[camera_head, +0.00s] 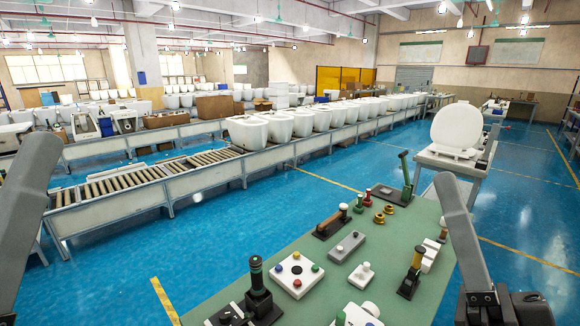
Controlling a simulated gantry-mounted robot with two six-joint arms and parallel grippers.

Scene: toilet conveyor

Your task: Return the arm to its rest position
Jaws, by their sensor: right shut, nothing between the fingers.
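My right gripper (503,300) is at the bottom right edge of the head view, dark and partly cut off by the frame. It is shut and empty, beside the right end of a green-topped table (322,252). My grey right arm link rises above it. My grey left arm link stands upright along the left edge; its gripper is not in view.
The table holds a joystick (258,280), a white button box (294,273), a grey block (347,246) and several small parts. A roller conveyor (140,182) carries several toilets. Blue floor lies clear between.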

